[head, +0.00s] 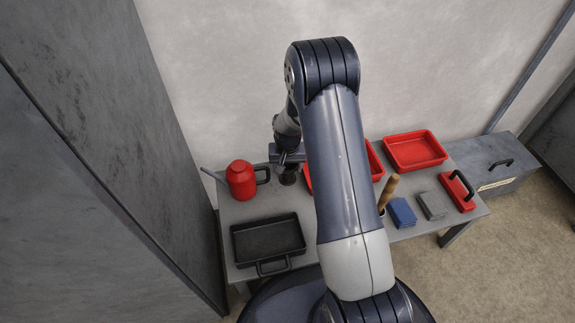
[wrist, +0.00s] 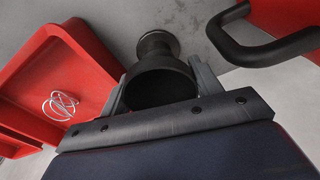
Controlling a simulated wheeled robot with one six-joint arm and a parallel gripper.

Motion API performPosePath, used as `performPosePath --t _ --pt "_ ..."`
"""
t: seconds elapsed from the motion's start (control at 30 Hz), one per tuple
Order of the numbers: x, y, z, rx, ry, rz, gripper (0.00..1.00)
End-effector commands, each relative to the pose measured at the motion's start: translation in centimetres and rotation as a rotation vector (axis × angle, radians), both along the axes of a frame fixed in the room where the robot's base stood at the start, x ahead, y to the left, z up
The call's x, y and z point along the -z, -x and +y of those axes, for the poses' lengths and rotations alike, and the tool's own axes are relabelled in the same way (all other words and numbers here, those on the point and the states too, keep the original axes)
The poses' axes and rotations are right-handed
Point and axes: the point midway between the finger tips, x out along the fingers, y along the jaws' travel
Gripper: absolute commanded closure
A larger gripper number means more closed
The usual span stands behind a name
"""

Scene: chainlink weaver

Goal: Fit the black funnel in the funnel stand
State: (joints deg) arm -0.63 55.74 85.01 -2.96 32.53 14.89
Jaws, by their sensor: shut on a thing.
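The black funnel (wrist: 160,88) is between the two fingers of my gripper (wrist: 160,80) in the wrist view, its wide dark mouth facing the camera. My gripper is shut on it. Beyond its narrow end is a dark round piece with a grey rim (wrist: 157,41) close to the table, which looks like the funnel stand. I cannot tell whether the funnel is seated in it or only lined up with it. In the head view my gripper (head: 289,160) is over the back of the table, with a dark shape below it; my arm hides part of this area.
A red can with a black handle (head: 241,181) stands close left of my gripper. A red tray (wrist: 65,60) holding a wire item is on the other side. A black pan (head: 268,240), a second red tray (head: 415,150) and blue and grey blocks share the table (head: 235,215).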

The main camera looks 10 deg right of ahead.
Motion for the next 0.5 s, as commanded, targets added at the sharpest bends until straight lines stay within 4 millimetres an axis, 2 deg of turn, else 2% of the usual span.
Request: performPosePath --t 0.07,0.1,0.4,0.5 --pt "-0.05 0.00 0.00 0.000 0.000 0.000 0.62" --pt "-0.05 0.00 0.00 0.000 0.000 0.000 0.39" --pt "-0.06 0.01 0.00 0.000 0.000 0.000 0.14" --pt "-0.06 0.01 0.00 0.000 0.000 0.000 0.14"
